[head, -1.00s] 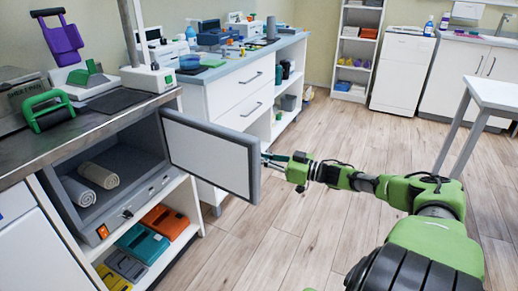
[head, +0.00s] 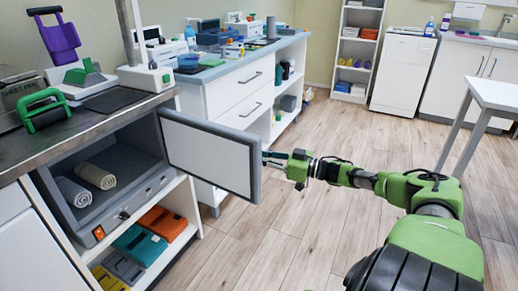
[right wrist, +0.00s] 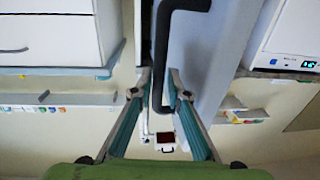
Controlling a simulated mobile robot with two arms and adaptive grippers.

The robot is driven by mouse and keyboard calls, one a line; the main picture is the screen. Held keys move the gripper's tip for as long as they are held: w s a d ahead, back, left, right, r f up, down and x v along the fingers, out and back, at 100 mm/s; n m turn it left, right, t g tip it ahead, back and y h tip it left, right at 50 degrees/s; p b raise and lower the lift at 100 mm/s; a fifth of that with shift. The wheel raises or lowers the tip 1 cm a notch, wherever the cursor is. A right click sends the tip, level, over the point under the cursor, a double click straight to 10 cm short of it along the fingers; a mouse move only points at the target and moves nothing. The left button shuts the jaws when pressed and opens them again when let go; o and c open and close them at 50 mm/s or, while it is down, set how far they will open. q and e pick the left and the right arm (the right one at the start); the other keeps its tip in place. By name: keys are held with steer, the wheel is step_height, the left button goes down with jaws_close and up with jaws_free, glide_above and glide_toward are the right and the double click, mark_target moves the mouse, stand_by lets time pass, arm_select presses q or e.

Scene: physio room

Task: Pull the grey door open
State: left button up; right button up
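The grey door (head: 207,152), a pale panel with a grey frame, stands wide open on the heating cabinet (head: 105,168). It swings out to the right from a hinge at the opening's right side. My right gripper (head: 272,159) is at the door's free edge, on its far side. In the right wrist view, the dark door handle (right wrist: 161,60) runs between the fingertips of my right gripper (right wrist: 158,90), which are close together on it. The grey door edge (right wrist: 212,60) is beside it. My left gripper is not in view.
Two rolled towels (head: 95,176) lie inside the cabinet. A counter with drawers (head: 240,90) stands behind the door. A white table (head: 497,95) is at right. The wooden floor (head: 300,225) around the arm is clear.

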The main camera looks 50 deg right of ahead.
steer(key=shift+s+f, duration=0.1)
steer(key=shift+s, duration=0.05)
steer(key=v, duration=1.1)
steer(key=shift+s+d, duration=0.15)
steer(key=shift+s, duration=0.2)
stand_by(0.3)
stand_by(0.5)
